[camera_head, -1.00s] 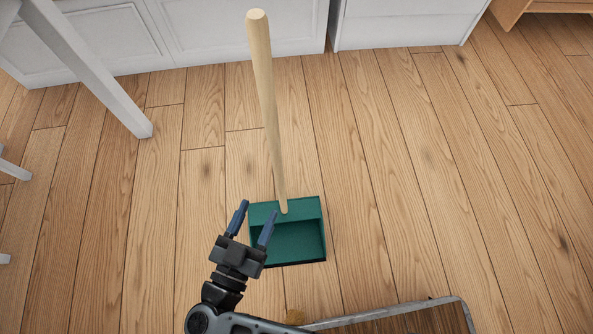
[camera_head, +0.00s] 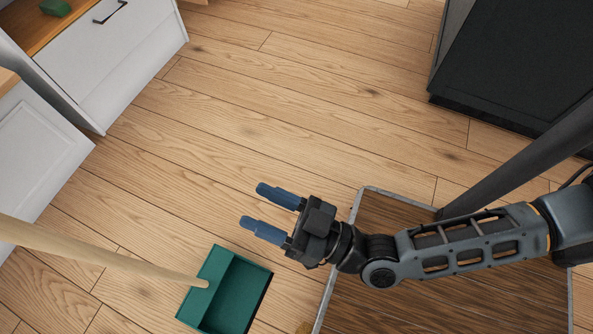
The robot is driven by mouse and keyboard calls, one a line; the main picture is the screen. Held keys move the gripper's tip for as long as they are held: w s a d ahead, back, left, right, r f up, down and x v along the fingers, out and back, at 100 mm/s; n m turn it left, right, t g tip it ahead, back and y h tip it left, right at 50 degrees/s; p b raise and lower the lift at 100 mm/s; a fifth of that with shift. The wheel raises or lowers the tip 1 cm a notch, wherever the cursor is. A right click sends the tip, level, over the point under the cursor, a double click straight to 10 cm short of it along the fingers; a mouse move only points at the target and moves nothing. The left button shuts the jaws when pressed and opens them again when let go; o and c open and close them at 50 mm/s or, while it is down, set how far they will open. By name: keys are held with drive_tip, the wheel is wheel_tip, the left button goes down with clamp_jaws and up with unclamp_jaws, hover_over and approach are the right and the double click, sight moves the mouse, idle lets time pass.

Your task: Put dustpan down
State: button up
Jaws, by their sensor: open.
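The dustpan is at the lower left of the head view, with a green pan (camera_head: 222,291) and a long pale wooden handle (camera_head: 95,250). The pan appears to rest on the wooden floor, and the handle rises from it toward the left edge. My gripper (camera_head: 259,211) is open and empty, with its two blue fingers apart and pointing left. It is above and to the right of the pan in the picture, apart from it. The far end of the handle is cut off by the frame.
White cabinets (camera_head: 115,50) stand at the upper left, with a small green object (camera_head: 55,7) on a wooden top. A dark cabinet (camera_head: 510,65) stands at the upper right. A brown board with a grey rim (camera_head: 340,255) lies beneath my arm. The middle floor (camera_head: 270,120) is clear.

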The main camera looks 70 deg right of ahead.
drive_tip(key=s+d+r+n+g, duration=0.1)
drive_tip(key=s+d+r+g, duration=0.1)
drive_tip(key=s, duration=0.4)
drive_tip(key=s+d+r+n+g, duration=0.1)
drive_tip(key=s+d+r+g, duration=0.1)
drive_tip(key=s+r, duration=0.3)
drive_tip(key=shift+s+d+r+g, duration=0.25)
drive_tip(key=shift+s+r+g, duration=0.15)
drive_tip(key=shift+r+g, duration=0.5)
